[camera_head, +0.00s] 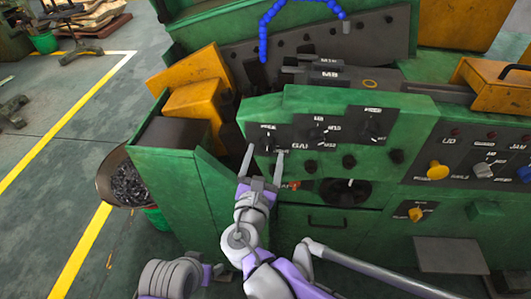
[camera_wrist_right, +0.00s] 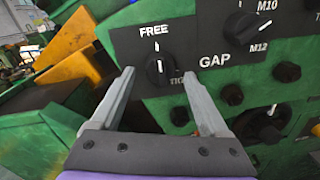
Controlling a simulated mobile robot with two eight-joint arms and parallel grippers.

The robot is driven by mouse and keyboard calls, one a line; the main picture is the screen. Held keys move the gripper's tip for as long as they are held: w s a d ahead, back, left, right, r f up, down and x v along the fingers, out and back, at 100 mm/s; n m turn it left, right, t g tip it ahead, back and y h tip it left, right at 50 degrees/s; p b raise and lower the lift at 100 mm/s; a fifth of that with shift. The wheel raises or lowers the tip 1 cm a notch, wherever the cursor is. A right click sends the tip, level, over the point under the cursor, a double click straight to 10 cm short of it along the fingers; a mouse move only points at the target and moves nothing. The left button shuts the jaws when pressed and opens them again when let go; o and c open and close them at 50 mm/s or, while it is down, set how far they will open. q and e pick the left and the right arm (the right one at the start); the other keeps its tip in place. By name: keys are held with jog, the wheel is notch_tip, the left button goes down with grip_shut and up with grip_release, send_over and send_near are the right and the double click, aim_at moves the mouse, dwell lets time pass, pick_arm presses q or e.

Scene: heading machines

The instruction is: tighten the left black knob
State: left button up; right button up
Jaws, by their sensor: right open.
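The left black knob (camera_wrist_right: 160,70) is round with a white pointer line and sits on a black plate marked FREE above, with a partly hidden label below. In the head view the knob (camera_head: 267,142) is small, at the left end of the green machine's panel. My right gripper (camera_head: 263,160) is open and empty in front of the panel, just below the knob. In the right wrist view the fingers of this gripper (camera_wrist_right: 159,82) stand apart on either side of the knob's lower part; I cannot tell whether they touch anything. My left gripper is not in view.
More black knobs lie to the right, such as the M10/M12 knob (camera_wrist_right: 247,26) and a large dial (camera_head: 345,192). Small black buttons (camera_wrist_right: 287,71) sit below. A yellow knob (camera_head: 438,171) is further right. Left are a green cabinet (camera_head: 170,190) and a bin of scrap (camera_head: 125,185).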

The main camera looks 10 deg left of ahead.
jog(key=shift+w, duration=0.6)
grip_shut()
